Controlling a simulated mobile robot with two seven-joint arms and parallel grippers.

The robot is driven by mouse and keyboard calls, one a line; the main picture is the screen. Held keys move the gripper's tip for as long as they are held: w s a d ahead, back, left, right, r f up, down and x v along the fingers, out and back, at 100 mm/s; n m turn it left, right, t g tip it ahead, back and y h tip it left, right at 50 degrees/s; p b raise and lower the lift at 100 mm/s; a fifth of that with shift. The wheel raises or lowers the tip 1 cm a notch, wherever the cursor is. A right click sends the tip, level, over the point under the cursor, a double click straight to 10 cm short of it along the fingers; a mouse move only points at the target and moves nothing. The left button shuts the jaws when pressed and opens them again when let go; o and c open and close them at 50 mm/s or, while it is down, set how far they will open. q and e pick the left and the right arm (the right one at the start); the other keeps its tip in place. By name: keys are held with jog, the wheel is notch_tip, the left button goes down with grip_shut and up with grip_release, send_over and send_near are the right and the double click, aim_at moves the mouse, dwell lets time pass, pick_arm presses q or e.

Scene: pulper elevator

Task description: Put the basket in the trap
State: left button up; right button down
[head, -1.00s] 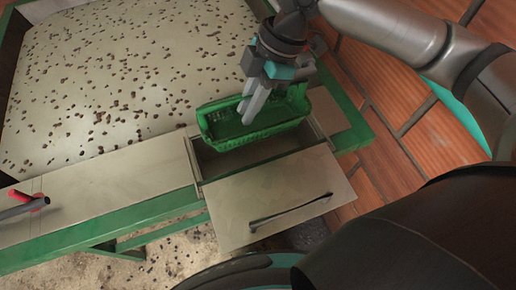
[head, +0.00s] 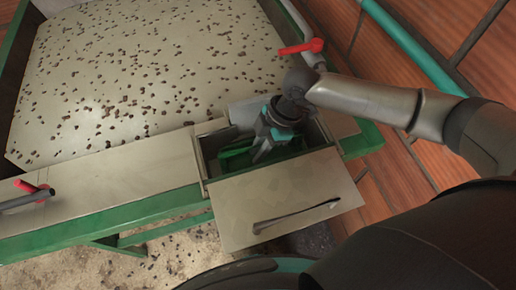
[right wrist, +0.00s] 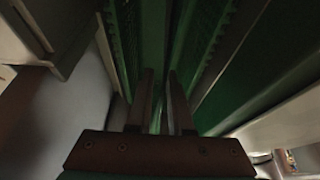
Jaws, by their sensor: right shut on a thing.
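The green basket (head: 236,158) is down inside the open trap (head: 199,160), a box-like recess in the metal ledge. The gripper and the dark interior hide part of the basket. My right gripper (head: 262,154) reaches down into the recess, shut on the basket. In the right wrist view, the fingers (right wrist: 158,100) are close together on the green slotted basket (right wrist: 200,40). Whether the basket rests on the trap's floor is hidden. My left gripper is not in view.
The trap's lid (head: 290,190) lies open in front, with a dark handle (head: 297,215). A tray (head: 140,70) strewn with dark beans is behind. Red-handled pipes stand at the left (head: 30,188) and the back right (head: 302,47). The ledge (head: 110,180) left of the trap is clear.

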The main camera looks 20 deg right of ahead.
jog(key=c, duration=1.3)
grip_release()
jog(key=shift+f, duration=0.15)
jog(key=o, duration=0.5)
jog(key=v, duration=1.2)
